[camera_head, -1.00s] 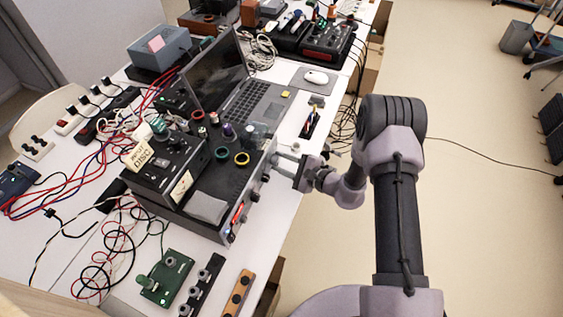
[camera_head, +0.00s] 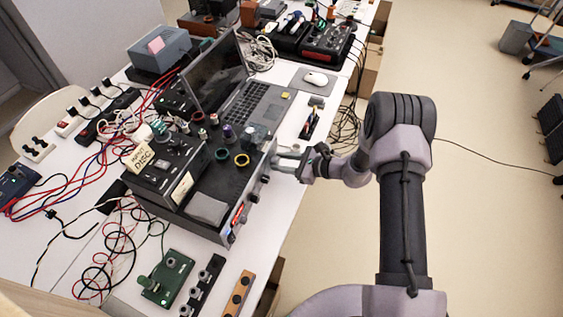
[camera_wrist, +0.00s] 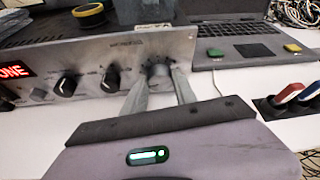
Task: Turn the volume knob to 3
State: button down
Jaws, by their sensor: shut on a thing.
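The amplifier-like box stands at the table's edge, its front panel (camera_wrist: 98,58) facing my gripper. A round grey knob (camera_wrist: 159,72) sits at the panel's right end in the wrist view. My gripper (camera_wrist: 160,82) has one finger on each side of this knob and is shut on it. Two black knobs (camera_wrist: 67,85) (camera_wrist: 110,79) are to its left, free of the fingers. The marks around the grey knob are too small to read. In the head view my gripper (camera_head: 281,160) reaches the box's right end from the table's open side; the held knob is hard to make out there.
An open laptop (camera_head: 250,105) stands just beyond the box. A green circuit board (camera_head: 167,278) and knob strips lie at the near table end. Open floor (camera_head: 480,220) is right of the table.

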jog(key=m+g, duration=0.1)
jog(key=m+g+b, duration=0.1)
jog(key=m, duration=0.1)
jog(key=shift+w+d+f+y, duration=0.1)
jog(key=shift+w+f+y, duration=0.1)
jog(key=shift+y, duration=0.2)
jog(key=m+g+b, duration=0.1)
jog(key=m+b, duration=0.1)
jog(key=shift+w+m+g+y, duration=0.15)
jog(key=shift+m+g+y, duration=0.25)
jog(key=shift+r, duration=0.1)
jog(key=c, duration=1)
grip_release()
jog(key=shift+d, duration=0.1)
jog(key=p+v, duration=0.3)
jog(key=v, duration=1.4)
jog(key=shift+d, duration=0.2)
